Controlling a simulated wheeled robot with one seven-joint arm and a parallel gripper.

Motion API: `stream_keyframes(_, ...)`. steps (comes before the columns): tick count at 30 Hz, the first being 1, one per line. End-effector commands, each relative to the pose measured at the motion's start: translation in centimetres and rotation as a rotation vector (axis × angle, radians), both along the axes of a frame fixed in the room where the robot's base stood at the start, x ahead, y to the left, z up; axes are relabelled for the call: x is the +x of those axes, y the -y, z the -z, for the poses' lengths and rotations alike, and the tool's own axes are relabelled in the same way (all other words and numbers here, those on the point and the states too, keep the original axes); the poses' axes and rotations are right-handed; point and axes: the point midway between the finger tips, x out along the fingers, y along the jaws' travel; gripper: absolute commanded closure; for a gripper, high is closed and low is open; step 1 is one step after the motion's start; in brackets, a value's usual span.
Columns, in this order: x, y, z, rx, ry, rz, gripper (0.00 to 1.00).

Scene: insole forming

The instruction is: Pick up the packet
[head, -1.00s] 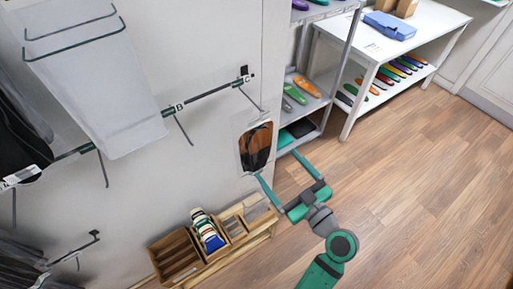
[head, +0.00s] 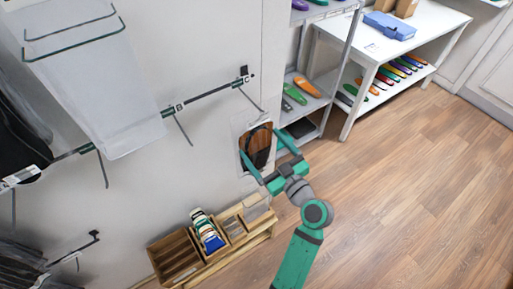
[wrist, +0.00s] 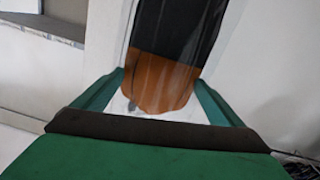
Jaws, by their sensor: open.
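The packet (head: 258,146) is a clear bag with a black and orange insole shape inside. It hangs upright against the pale wall panel, below the hook (head: 250,100) marked C. My gripper (head: 259,141) is open, with one green finger on each side of the packet's lower part. In the wrist view the packet (wrist: 175,60) fills the upper middle, and its orange lower end lies between the fingers of my gripper (wrist: 158,78). I cannot tell whether either finger touches it. The packet's top is out of the wrist view.
A wooden rack (head: 178,258) with compartments stands below to the left. A grey shelf unit (head: 322,103) with insoles is close on the right. A white table (head: 432,22) stands behind it. Other hooks and a clear hanging bag (head: 95,85) are at left. Floor at right is clear.

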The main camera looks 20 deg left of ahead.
Motion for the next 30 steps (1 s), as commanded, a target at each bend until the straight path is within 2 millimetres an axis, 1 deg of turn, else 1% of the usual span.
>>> stream_keyframes(2,0.0,0.0,0.0,0.0,0.0,-0.001,0.09)
stream_keyframes(3,0.0,0.0,0.0,0.0,0.0,-0.001,0.11)
stream_keyframes(5,0.0,0.0,0.0,0.0,0.0,-0.001,0.26)
stream_keyframes(6,0.0,0.0,0.0,0.0,0.0,-0.001,0.35)
stream_keyframes(8,0.0,0.0,0.0,0.0,0.0,0.0,0.5)
stream_keyframes(9,0.0,0.1,0.0,0.0,0.0,0.0,0.55)
stream_keyframes(10,0.0,0.1,0.0,0.0,0.0,0.001,0.55)
stream_keyframes(11,0.0,0.1,0.0,0.0,0.0,0.001,0.59)
stream_keyframes(20,0.0,0.2,-0.3,0.0,0.003,0.003,0.59)
stream_keyframes(25,0.0,0.2,-1.7,-0.001,0.005,0.002,0.59)
stream_keyframes(30,-1.6,2.3,-1.5,0.001,-0.001,0.006,0.59)
